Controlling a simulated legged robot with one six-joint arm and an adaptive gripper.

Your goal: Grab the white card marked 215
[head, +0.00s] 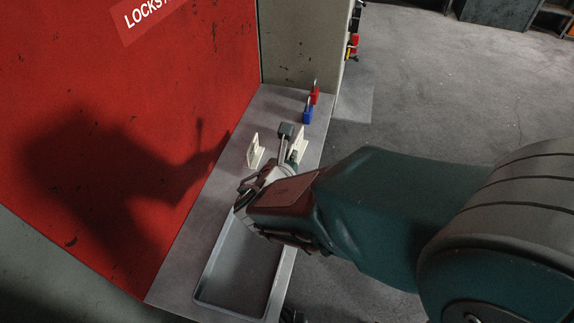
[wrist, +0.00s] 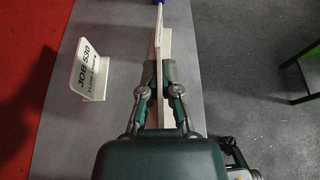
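Two white angled cards stand on a grey ledge (head: 215,205). No 215 marking is readable.
A blue padlock (head: 307,115) and a red padlock (head: 314,95) stand farther along the ledge. A red panel (head: 120,130) rises on the left, with a grey post (head: 305,45) at the far end. A shallow recess (head: 240,270) lies at the near end. Open floor lies right.

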